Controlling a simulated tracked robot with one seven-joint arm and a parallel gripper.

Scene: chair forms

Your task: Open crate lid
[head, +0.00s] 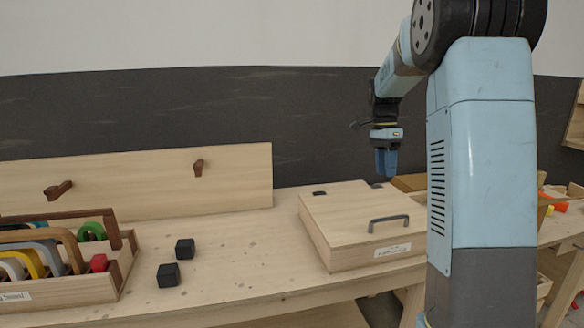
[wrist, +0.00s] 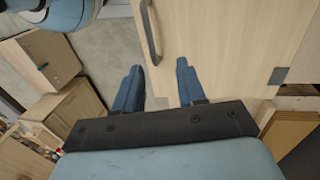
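The wooden crate (head: 335,253) stands on the workbench with its flat lid (head: 345,208) shut. A dark grey bar handle (head: 389,222) is fixed on the lid near its front right edge, above a white label. In the wrist view the lid (wrist: 225,40) fills the upper right, and the handle (wrist: 151,30) shows at the top. My gripper (head: 386,165) hangs above the back right part of the lid, fingers pointing down. In the wrist view its two blue fingers (wrist: 160,78) are apart with nothing between them, and the handle lies beyond the fingertips.
A wooden tray (head: 65,291) of coloured arches and two black cubes (head: 177,262) are on the left of the bench (head: 235,245). A backboard with pegs (head: 135,182) stands behind. Cardboard boxes (wrist: 62,105) are to the right of the crate. Bench between cubes and crate is clear.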

